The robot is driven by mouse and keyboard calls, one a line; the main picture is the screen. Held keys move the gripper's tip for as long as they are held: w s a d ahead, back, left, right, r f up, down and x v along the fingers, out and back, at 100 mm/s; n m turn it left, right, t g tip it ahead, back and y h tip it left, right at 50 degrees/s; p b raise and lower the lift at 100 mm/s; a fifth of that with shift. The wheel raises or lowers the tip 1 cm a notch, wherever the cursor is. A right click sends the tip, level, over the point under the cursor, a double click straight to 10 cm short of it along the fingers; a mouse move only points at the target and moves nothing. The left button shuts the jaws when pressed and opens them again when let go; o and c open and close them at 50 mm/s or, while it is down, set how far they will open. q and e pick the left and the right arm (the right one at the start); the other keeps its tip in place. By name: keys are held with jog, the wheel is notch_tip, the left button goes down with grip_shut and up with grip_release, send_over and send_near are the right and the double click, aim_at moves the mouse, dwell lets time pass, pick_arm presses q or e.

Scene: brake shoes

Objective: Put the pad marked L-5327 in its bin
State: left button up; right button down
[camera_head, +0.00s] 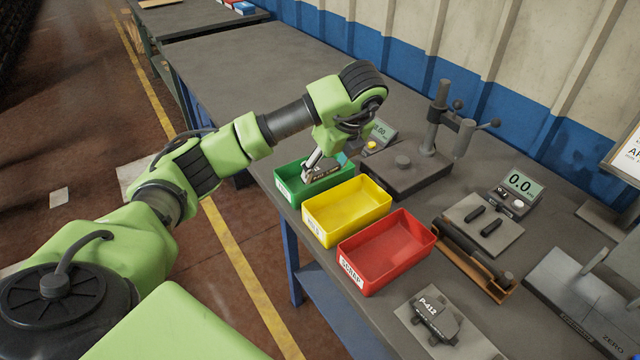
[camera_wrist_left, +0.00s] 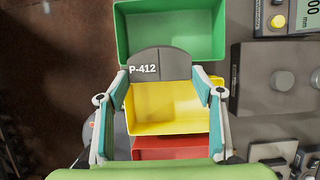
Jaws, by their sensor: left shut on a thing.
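My left gripper (camera_head: 311,168) is over the green bin (camera_head: 289,191) in the head view, pointing down. It is shut on a dark grey pad (camera_wrist_left: 160,65), which in the left wrist view sits between the fingers and bears the mark P-412. The pad shows only as a small dark shape (camera_head: 327,172) at the green bin's opening in the head view. I cannot tell whether it touches the bin. No mark L-5327 is readable. The yellow bin (camera_head: 340,222) and the red bin (camera_head: 372,282), labelled SCRAP, look empty. My right gripper is not in view.
A dark caliper-like part (camera_head: 437,317) marked P-412 lies on a pale plate at the front. A gauge stand (camera_head: 405,172), a display reading 0.0 (camera_head: 520,186) and an orange tray (camera_head: 475,262) stand right of the bins. The table's back left is clear.

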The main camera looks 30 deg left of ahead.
aim_at(321, 170)
pick_arm(q)
jog(key=w+a+f, duration=0.1)
jog(key=f, duration=0.1)
jog(key=w+a+f, duration=0.1)
jog(key=w+a+f+p, duration=0.1)
jog(key=f, duration=0.1)
jog(key=shift+w+a+f, duration=0.25)
jog(key=shift+a+f, duration=0.05)
jog(key=shift+a, duration=0.1)
jog(key=x, duration=0.1)
jog(key=p+x, duration=0.1)
jog(key=x, duration=0.1)
jog(key=shift+d+f, duration=0.1)
jog(key=shift+d, duration=0.2)
jog(key=shift+f, duration=0.35)
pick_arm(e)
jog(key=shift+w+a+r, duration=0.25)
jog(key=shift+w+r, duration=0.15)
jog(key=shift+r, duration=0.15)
pick_arm(q)
jog(key=o, duration=1.4)
jog(key=shift+o, duration=0.2)
